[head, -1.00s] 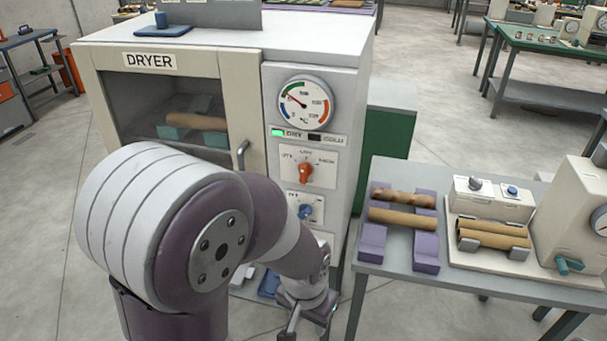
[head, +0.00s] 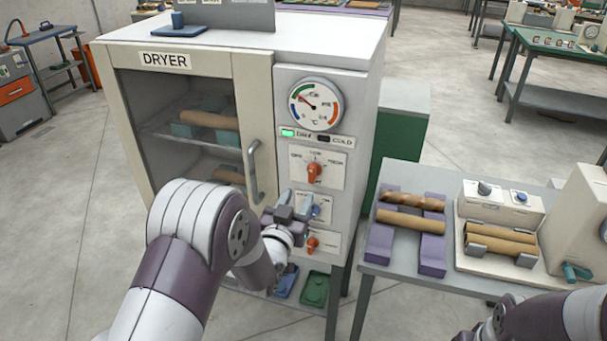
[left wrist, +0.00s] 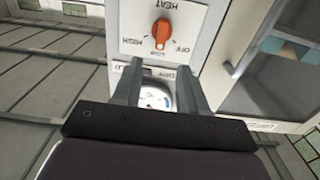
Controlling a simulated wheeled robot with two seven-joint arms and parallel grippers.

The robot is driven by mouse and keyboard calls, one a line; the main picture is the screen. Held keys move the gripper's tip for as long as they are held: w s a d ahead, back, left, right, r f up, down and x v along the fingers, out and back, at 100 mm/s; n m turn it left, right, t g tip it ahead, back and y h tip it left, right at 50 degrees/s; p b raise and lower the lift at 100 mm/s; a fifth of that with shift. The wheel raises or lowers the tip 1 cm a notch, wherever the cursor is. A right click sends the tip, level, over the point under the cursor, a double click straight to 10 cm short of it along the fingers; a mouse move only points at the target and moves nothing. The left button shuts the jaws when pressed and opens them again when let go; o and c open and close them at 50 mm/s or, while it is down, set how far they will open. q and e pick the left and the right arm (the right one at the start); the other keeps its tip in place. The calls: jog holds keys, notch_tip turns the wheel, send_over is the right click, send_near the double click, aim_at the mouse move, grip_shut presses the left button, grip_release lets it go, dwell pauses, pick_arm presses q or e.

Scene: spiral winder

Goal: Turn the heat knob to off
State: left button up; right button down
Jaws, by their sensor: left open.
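The heat knob (head: 314,172) is orange and sits on a white plate on the dryer's (head: 335,130) front panel, below the round dial. It also shows upside down in the left wrist view (left wrist: 161,32), where its plate reads OFF, LOW, HIGH and HEAT. Its pointer is at LOW. My left gripper (head: 293,206) is open and empty, just below the heat knob and in front of a blue knob (head: 316,211), which it partly hides. In the left wrist view the open fingers (left wrist: 160,85) are apart from the heat knob. My right gripper is out of view.
A lower orange knob (head: 313,244) is on the same panel. The dryer door has a grey handle (head: 254,172) left of the knobs. A side table (head: 376,254) with tubes on purple supports stands to the right. My right arm shows at the bottom right.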

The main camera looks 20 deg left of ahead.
aim_at(311, 174)
pick_arm(q)
jog(key=w+p, duration=0.2)
jog(key=w, duration=0.6)
jog(key=shift+w, duration=0.2)
jog(key=shift+w+d, duration=0.1)
jog(key=shift+w, duration=0.65)
grip_shut()
